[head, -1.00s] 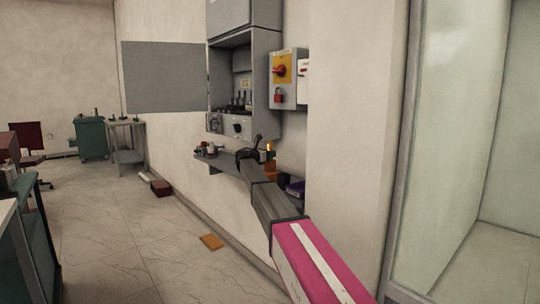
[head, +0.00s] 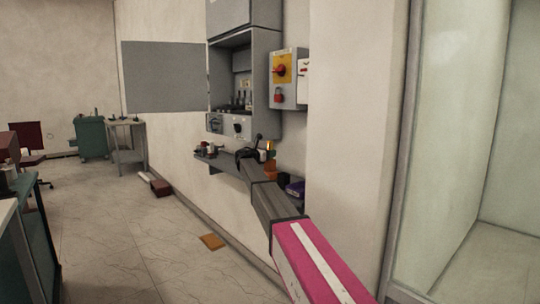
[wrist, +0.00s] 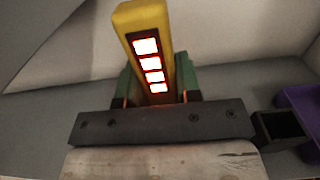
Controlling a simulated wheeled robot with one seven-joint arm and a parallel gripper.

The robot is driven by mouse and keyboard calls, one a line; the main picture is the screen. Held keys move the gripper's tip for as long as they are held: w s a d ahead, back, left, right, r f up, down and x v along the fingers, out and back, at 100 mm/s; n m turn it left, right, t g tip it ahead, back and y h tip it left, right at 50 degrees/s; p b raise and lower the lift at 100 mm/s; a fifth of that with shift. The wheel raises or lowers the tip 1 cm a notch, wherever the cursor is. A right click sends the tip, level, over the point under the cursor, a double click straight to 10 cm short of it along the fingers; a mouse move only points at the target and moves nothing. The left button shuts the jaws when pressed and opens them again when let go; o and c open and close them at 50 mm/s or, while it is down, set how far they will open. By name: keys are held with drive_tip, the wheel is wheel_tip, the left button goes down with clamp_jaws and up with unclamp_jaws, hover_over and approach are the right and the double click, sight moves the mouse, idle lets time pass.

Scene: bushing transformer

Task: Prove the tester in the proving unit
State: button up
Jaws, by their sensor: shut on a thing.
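The tester is a yellow stick with a column of brightly glowing red-white windows (wrist: 150,62). In the wrist view it stands upright between the green fingers of my gripper (wrist: 160,88), which is shut on it. Its lower end is hidden behind the dark gripper bar. I cannot tell the proving unit for certain; a black open-topped box (wrist: 283,129) stands on the grey shelf at the right in the wrist view.
Above are an open grey cabinet (head: 245,40) and a yellow-faced switch box (head: 284,70). An orange block (head: 212,242) lies on the floor.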

sight(270, 141)
drive_tip(key=shift+r, duration=4.45)
